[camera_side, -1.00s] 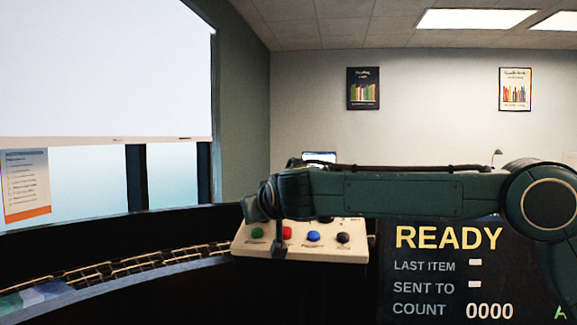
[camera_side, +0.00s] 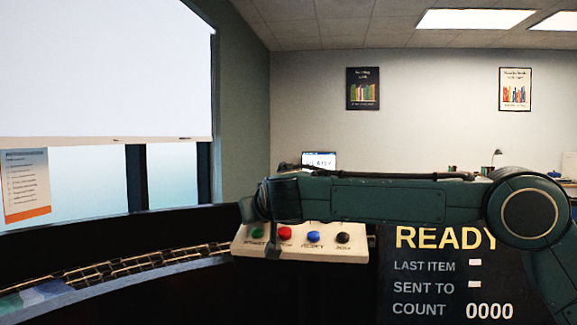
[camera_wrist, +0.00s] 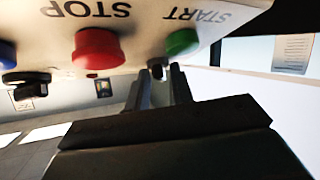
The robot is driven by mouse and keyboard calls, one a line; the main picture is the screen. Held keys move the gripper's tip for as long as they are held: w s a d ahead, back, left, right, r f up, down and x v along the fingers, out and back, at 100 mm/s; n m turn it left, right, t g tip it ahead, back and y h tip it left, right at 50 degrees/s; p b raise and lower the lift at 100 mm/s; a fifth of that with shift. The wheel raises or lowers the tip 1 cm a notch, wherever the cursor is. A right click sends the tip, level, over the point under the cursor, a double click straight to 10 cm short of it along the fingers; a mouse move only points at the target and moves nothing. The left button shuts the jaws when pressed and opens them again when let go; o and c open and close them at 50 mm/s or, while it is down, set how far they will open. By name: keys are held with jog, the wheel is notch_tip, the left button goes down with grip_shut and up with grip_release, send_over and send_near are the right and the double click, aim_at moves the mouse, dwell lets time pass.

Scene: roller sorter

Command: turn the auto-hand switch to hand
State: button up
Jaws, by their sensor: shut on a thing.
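A pale control box (camera_side: 300,247) carries a row of green, red, blue and black buttons. In the wrist view my gripper (camera_wrist: 159,76) has its two grey fingers closed around a small dark switch knob (camera_wrist: 157,70), on the panel beyond the green START button (camera_wrist: 182,42) and red STOP button (camera_wrist: 98,48). Its label is hidden, so I cannot read its setting. A second black knob (camera_wrist: 27,86) stands near the blue button (camera_wrist: 7,54). In the side view my arm covers the box's back row and the fingertips.
A dark display (camera_side: 440,270) reading READY stands to the right of the box. A curved roller track (camera_side: 120,267) runs left from the box. A small screen (camera_side: 319,159) stands behind my arm.

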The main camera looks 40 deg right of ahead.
jog(key=shift+w+a+m+g+h, duration=0.15)
jog(key=shift+m+g+h, duration=0.25)
jog(key=shift+m+h, duration=0.8)
jog(key=shift+m, duration=0.5)
grip_shut()
jog(key=shift+m+g+h, duration=0.5)
jog(key=shift+m, duration=0.2)
jog(key=o, duration=0.7)
grip_release()
jog(key=v, duration=0.7)
jog(key=shift+s+a, duration=0.25)
